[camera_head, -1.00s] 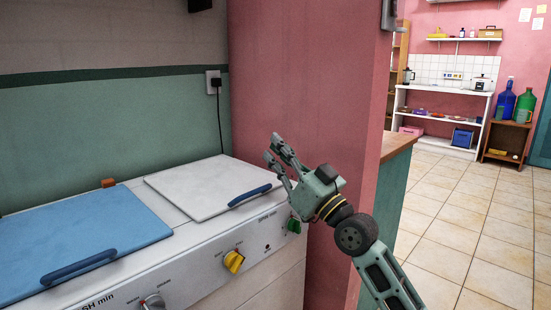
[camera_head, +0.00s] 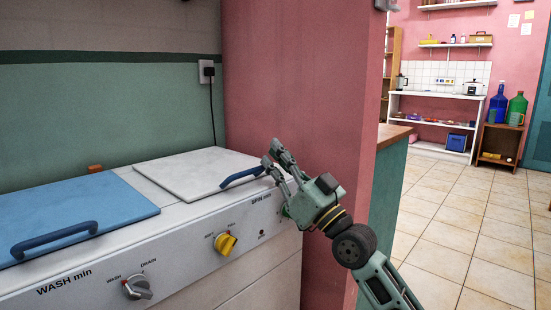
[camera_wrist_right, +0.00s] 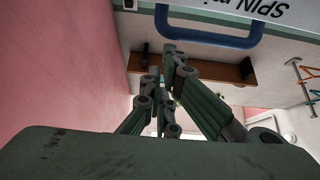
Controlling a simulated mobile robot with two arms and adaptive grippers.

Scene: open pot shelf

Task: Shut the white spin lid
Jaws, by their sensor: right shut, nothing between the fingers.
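The white spin lid (camera_head: 195,172) lies flat, as far as I can tell, on the right part of the washer top. Its dark blue handle (camera_head: 242,177) is at the front right edge and also shows at the top of the right wrist view (camera_wrist_right: 210,38). My right gripper (camera_head: 270,152) is shut and empty. Its fingertips are just beside and above the right end of the handle; I cannot tell whether they touch it. My right gripper's fingers also show in the right wrist view (camera_wrist_right: 168,60). My left gripper is not in view.
The blue wash lid (camera_head: 70,205) with its own handle (camera_head: 55,240) is on the left. The front panel carries a yellow knob (camera_head: 226,243) and a grey knob (camera_head: 137,287). A pink wall (camera_head: 295,95) stands close behind and right of the washer.

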